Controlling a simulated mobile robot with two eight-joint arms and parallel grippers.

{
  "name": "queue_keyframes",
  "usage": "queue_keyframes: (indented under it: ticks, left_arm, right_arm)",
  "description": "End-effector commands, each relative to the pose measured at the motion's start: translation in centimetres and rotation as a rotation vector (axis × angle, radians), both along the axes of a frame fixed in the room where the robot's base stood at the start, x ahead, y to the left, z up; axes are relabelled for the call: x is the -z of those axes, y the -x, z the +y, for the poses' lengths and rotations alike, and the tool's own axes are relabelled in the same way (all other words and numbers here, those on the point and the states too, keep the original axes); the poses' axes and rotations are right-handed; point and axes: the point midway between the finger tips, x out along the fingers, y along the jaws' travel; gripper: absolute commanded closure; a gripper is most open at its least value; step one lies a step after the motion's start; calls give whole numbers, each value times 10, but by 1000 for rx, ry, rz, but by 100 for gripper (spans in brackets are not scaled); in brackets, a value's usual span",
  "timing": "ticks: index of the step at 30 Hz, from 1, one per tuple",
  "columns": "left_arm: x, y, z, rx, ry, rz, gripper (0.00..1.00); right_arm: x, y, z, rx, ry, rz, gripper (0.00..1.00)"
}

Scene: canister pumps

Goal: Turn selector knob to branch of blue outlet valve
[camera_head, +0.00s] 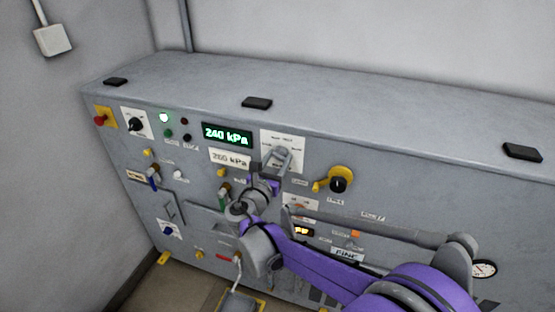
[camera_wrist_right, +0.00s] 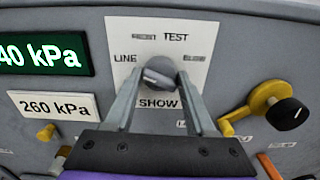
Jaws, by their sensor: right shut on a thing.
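The selector knob (camera_wrist_right: 158,72) is a grey round knob on a white plate (camera_wrist_right: 202,40) in the right wrist view. The plate is lettered LINE at left, TEST at top and SHOW below; other labels are blurred. My right gripper (camera_wrist_right: 158,80) is shut on the knob, one finger at each side. In the head view my right gripper (camera_head: 277,157) covers the knob against the same plate (camera_head: 295,140). Where the knob points is unclear. A blue-handled valve (camera_head: 153,178) is at the panel's left. My left gripper is not in view.
A green display (camera_head: 227,134) reads 240 kPa, above a 260 kPa label (camera_head: 230,158). A yellow-lever black knob (camera_head: 338,183) sits close to the right of the gripper. A green-handled valve (camera_head: 224,190) is to the left. My right arm covers much of the lower panel.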

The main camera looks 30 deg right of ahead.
Motion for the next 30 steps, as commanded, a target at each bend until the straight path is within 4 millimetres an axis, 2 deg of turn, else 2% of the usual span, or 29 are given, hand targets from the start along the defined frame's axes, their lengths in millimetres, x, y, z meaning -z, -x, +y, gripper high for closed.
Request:
queue_keyframes:
  ticks: [21, 30]
  left_arm:
    - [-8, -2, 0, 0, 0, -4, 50]
    - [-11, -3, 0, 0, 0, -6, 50]
  right_arm:
    - [0, 0, 0, 0, -349, -408, 100]
    - [0, 0, 0, 0, -447, -524, 100]
